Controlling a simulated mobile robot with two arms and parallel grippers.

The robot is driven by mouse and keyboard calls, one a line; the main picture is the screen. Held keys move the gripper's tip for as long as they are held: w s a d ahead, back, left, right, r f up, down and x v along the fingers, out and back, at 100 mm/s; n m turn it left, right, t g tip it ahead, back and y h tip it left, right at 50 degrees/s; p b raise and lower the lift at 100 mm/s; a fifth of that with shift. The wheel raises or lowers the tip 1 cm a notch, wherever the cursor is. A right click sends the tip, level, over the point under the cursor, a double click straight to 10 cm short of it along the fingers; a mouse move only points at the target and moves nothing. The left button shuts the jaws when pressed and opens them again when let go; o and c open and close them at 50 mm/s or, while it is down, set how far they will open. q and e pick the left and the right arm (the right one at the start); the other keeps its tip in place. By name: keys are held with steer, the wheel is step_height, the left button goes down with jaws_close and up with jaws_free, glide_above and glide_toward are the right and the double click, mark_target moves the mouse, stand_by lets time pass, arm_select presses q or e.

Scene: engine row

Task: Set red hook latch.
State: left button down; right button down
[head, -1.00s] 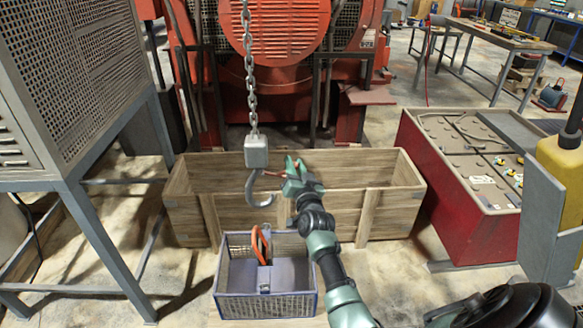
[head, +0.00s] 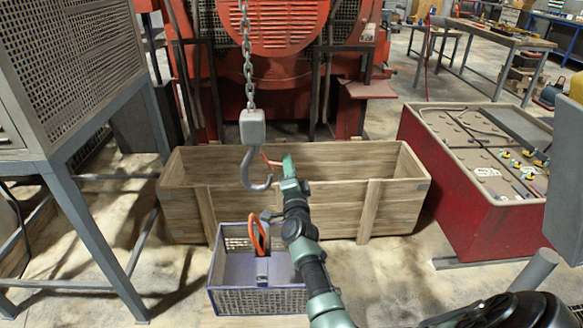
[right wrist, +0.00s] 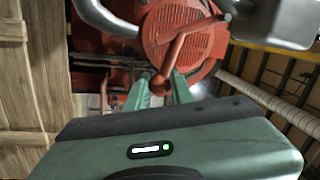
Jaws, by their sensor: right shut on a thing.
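A grey crane hook (head: 256,178) hangs from a block (head: 252,128) on a chain. The thin red latch (head: 269,161) spans from the hook's shank toward its open side. My right gripper (head: 284,162) is beside the hook's opening, on its right, at the latch's outer end. In the right wrist view the latch (right wrist: 182,45) runs down between the two green fingers (right wrist: 159,88), which are shut on its end. Whether the latch touches the hook's tip cannot be told. My left gripper is not in view.
A long wooden crate (head: 340,202) lies behind and below the hook. A blue-rimmed basket (head: 258,299) with an orange-handled thing stands in front. A red battery box (head: 465,205) is at right, a grey metal stand (head: 85,225) at left. A red machine (head: 285,35) fills the back.

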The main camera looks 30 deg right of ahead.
steer(key=shift+w+a+f, duration=0.1)
steer(key=shift+a+f, duration=0.3)
steer(key=shift+f, duration=0.35)
steer(key=c, duration=1.3)
jaws_free()
steer(key=shift+o, duration=0.3)
steer(key=shift+w, duration=0.1)
steer(key=shift+r, duration=0.15)
steer(key=v, duration=0.8)
steer(key=shift+w, duration=0.1)
